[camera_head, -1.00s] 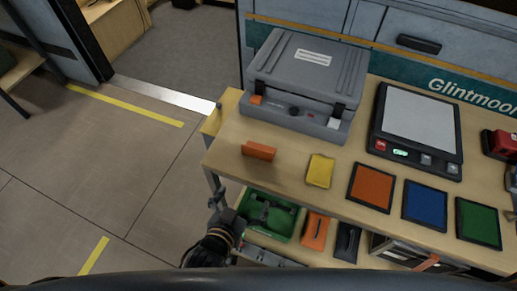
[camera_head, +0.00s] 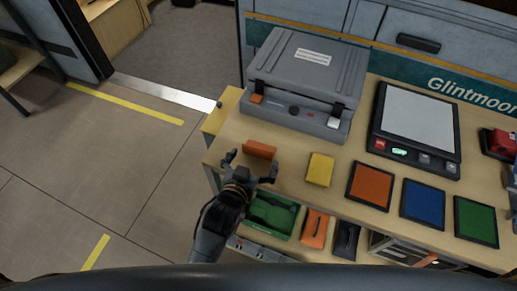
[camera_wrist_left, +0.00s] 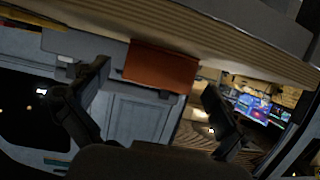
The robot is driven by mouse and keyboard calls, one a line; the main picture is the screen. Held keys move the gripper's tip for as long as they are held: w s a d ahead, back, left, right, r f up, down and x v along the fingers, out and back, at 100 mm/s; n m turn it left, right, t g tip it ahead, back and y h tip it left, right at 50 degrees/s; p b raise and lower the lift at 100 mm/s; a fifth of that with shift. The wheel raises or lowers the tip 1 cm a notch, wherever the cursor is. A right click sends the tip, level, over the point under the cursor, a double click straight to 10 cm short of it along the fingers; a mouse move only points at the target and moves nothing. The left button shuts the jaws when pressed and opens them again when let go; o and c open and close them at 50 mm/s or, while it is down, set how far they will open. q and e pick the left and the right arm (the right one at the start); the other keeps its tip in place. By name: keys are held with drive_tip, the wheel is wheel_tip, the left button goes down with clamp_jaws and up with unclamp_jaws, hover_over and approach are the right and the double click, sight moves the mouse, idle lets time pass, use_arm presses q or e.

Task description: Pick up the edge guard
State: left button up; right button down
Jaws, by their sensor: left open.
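The orange block that I take to be the edge guard (camera_head: 259,150) sits near the left front edge of the wooden counter, in front of the grey case. My left gripper (camera_head: 250,167) is open just in front of it, its fingers spread toward the block's two ends. In the left wrist view the orange block (camera_wrist_left: 160,67) shows between the open fingers of my left gripper (camera_wrist_left: 157,84), beyond the tips. Nothing is held. My right gripper is not in view.
A yellow block (camera_head: 319,170) lies just right of the orange one. The grey case (camera_head: 306,75) stands behind, and a scale (camera_head: 417,125) and coloured pads (camera_head: 370,187) are to the right. A green bin (camera_head: 268,217) is on the shelf below.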

sight(257, 152)
use_arm(q)
drive_tip(key=x, duration=0.3)
drive_tip(key=shift+w, duration=0.35)
drive_tip(key=shift+s, duration=0.1)
drive_tip(key=c, duration=1)
